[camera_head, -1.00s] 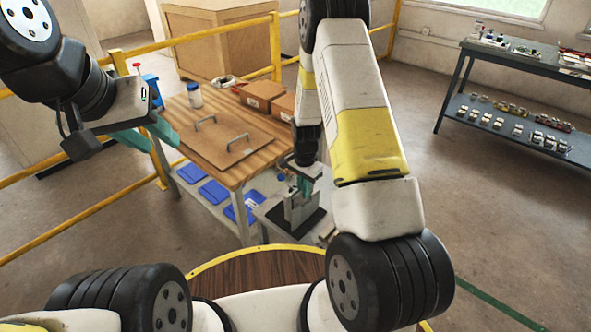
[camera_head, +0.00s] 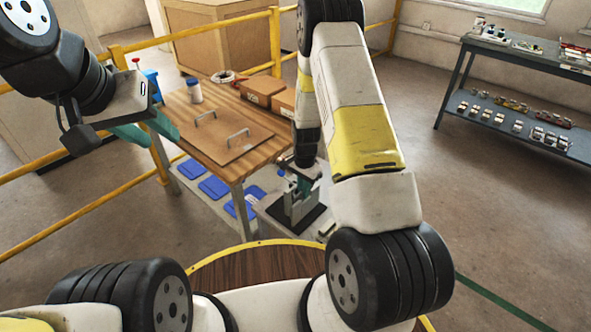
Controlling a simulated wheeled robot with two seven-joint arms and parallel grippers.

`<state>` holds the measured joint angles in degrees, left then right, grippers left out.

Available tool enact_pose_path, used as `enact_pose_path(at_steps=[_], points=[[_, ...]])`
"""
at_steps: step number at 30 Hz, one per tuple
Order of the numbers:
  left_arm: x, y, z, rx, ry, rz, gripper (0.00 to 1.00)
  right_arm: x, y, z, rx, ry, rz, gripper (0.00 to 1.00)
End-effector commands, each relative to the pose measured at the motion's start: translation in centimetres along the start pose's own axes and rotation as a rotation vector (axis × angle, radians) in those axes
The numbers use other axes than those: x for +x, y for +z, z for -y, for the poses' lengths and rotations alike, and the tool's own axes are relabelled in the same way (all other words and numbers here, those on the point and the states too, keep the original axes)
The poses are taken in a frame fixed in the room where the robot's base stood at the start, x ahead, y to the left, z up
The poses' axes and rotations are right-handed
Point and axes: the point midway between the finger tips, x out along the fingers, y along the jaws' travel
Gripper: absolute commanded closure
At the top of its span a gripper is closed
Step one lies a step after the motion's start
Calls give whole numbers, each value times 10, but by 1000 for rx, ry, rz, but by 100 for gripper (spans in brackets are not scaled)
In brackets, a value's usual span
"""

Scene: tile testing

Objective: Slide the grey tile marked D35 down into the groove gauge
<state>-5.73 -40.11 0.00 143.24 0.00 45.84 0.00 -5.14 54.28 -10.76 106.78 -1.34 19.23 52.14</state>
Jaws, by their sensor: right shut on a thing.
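The groove gauge (camera_head: 291,213) is a small grey upright block on a dark base, on a low grey stand right of the wooden table. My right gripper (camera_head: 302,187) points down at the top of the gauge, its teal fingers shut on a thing. The grey tile marked D35 cannot be made out; the fingers and gauge hide what is held, and no marking is readable. How deep it sits in the groove cannot be told. My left gripper (camera_head: 148,134) hangs left of the table, its teal fingers apart and empty.
The wooden table (camera_head: 182,128) bears a brown board (camera_head: 220,140) with two handles, a white bottle (camera_head: 194,91) and brown boxes (camera_head: 262,90). Blue trays (camera_head: 213,187) lie on its lower shelf. A yellow rail (camera_head: 75,222) runs at left. A grey bench (camera_head: 520,58) stands far right.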

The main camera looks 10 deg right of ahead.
Motion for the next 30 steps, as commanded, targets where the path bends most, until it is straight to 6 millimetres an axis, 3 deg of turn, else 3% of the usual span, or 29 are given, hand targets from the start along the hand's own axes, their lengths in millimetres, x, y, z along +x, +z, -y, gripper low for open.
enact_pose_path(at_steps=[7,9,12,23,30], points=[[0,0,0,0,0,0,64,0,0,0,0,0,0,100],[0,0,0,0,0,0,64,0,0,0,0,0,0,82],[0,0,0,0,0,0,64,0,0,0,0,0,0,66],[0,0,0,0,0,0,64,-6,0,0,0,-1,-1,66],[0,0,0,0,0,0,64,-45,-1,1,0,-3,-3,66]])
